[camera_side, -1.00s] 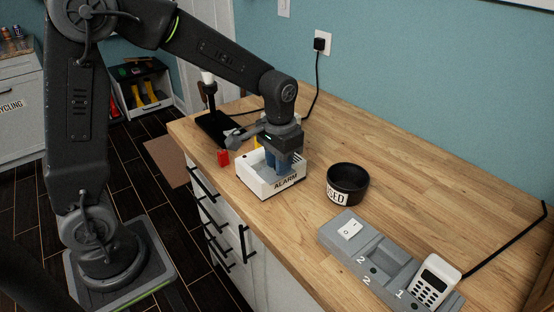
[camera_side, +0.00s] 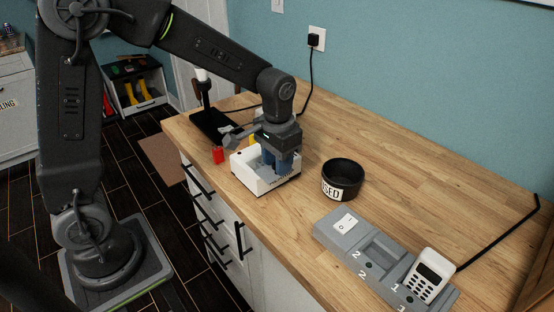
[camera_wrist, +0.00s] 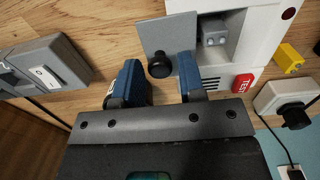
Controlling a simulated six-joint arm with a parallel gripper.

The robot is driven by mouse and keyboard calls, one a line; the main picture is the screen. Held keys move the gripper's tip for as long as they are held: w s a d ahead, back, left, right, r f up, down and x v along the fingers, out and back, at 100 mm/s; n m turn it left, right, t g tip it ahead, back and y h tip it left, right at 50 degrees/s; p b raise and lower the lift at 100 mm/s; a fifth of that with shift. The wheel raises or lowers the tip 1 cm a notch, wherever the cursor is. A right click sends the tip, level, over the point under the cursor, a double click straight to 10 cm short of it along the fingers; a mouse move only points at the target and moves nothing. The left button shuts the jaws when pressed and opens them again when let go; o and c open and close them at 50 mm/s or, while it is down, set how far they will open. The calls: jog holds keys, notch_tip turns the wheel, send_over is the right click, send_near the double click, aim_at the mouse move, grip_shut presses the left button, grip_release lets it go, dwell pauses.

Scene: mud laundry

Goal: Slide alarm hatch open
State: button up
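The white alarm box (camera_side: 262,181) stands on the wooden counter, below my gripper (camera_side: 281,165). In the wrist view, its grey hatch panel (camera_wrist: 169,33) sits partly out to the left of the white case (camera_wrist: 262,35). An opening to its right shows a grey part (camera_wrist: 212,32) inside. A black round knob (camera_wrist: 160,66) is on the hatch. My gripper's two blue fingers (camera_wrist: 160,75) are apart, one on each side of the knob, with gaps visible. Whether the fingertips reach the knob's depth is unclear.
A black bowl (camera_side: 343,180) and a grey switch station (camera_side: 372,248) with a keypad (camera_side: 430,276) stand to the right. A red TEST button (camera_wrist: 244,83) is on the box.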

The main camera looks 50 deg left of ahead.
jog(key=shift+r, duration=2.95)
jog(key=shift+r, duration=0.1)
jog(key=shift+s+r, duration=0.2)
jog(key=s+r+t, duration=0.2)
jog(key=s, duration=0.6)
jog(key=s+r+t, duration=0.2)
jog(key=s+t, duration=0.1)
jog(key=s, duration=0.6)
jog(key=shift+a+r+t, duration=0.3)
jog(key=shift+a, duration=0.15)
